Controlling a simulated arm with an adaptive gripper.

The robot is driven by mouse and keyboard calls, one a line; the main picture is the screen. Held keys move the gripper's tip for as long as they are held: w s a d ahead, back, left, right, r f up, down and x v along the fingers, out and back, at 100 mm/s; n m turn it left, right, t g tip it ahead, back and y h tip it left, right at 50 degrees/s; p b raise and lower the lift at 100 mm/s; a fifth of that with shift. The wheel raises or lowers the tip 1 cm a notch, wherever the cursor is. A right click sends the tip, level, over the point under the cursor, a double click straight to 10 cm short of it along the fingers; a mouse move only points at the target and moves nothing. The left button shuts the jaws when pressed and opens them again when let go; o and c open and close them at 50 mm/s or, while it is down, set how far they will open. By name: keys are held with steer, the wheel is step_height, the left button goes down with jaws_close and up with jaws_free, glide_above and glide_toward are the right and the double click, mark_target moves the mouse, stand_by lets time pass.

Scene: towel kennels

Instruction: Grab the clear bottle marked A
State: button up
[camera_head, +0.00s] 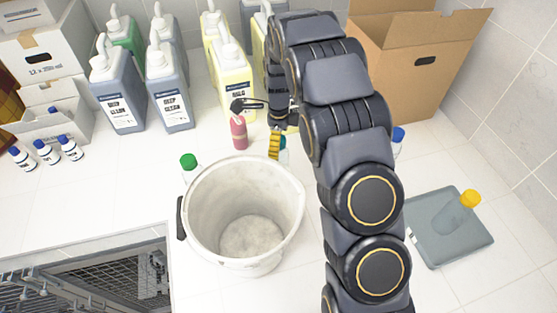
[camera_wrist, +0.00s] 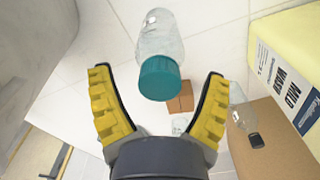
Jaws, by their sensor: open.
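My gripper (camera_head: 275,141) is open, partly hidden by my arm in the head view. In the wrist view its yellow-padded fingers (camera_wrist: 157,74) stand either side of a clear bottle with a teal cap (camera_wrist: 160,38), its cap toward the palm. A sliver of a teal-capped bottle shows beside the fingers in the head view (camera_head: 284,153). I cannot read a letter A on any bottle. Other clear bottles have a green cap (camera_head: 188,166), a blue cap (camera_head: 398,137), a yellow cap (camera_head: 460,210) and, in the wrist view, a black cap (camera_wrist: 243,122).
A white bucket (camera_head: 203,215) stands close in front of my gripper. A pink bottle (camera_head: 239,133) and large jugs (camera_head: 167,90) are behind, with a cardboard box (camera_head: 410,85) back right. A grey tray (camera_head: 432,250) holds the yellow-capped bottle. The counter at left is partly clear.

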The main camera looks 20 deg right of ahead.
steer(key=shift+f, duration=0.65)
steer(key=c, duration=1.3)
